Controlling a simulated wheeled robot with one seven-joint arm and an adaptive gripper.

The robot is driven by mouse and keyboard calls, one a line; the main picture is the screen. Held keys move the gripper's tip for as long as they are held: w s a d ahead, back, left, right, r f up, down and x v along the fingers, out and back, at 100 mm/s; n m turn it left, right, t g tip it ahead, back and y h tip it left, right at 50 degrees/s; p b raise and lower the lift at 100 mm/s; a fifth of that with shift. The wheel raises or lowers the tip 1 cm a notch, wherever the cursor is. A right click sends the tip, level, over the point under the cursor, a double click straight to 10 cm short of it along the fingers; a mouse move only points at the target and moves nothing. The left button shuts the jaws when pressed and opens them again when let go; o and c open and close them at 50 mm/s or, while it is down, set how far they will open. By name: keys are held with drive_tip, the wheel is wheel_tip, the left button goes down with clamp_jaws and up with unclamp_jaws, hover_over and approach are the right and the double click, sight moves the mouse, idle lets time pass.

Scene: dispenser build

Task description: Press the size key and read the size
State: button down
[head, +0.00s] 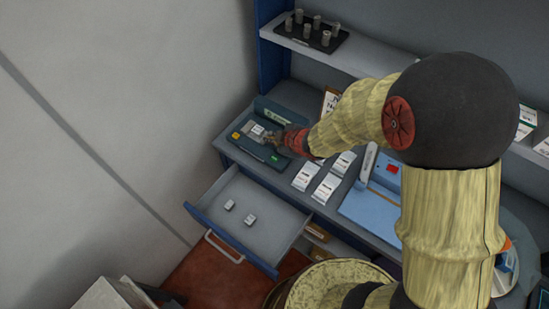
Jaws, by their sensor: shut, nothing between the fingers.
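A dark teal device (246,146) sits at the left end of the counter. It has a yellow key (235,136) on its left side and a green key (273,158) near its front right. A small pale panel (257,130) shows on its top; any writing is too small to read. I cannot tell which key is the size key. My gripper (268,138) is shut and empty, over the right part of the device beside the pale panel. Whether its tips touch the device I cannot tell. The gripper hides part of the device's right side.
An open drawer (262,236) below the device holds two small pale items (240,212). White cards (325,187) lie on the counter to the right, beside a blue machine with a red button (392,169). A black rack (310,37) of grey cylinders stands on the shelf.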

sight(273, 160)
drive_tip(key=shift+f+b, duration=3.9)
drive_tip(key=shift+f, duration=0.5)
drive_tip(key=shift+f+b, duration=0.3)
drive_tip(key=shift+f, duration=0.1)
drive_tip(key=shift+f+b, duration=0.4)
drive_tip(key=shift+f, duration=0.1)
drive_tip(key=shift+r, duration=0.1)
drive_tip(key=shift+r+p, duration=0.85)
drive_tip(key=shift+p, duration=0.05)
wheel_tip(273, 160, up, 5)
drive_tip(key=p, duration=0.4)
drive_tip(key=shift+r+p, duration=0.1)
drive_tip(key=shift+p, duration=0.3)
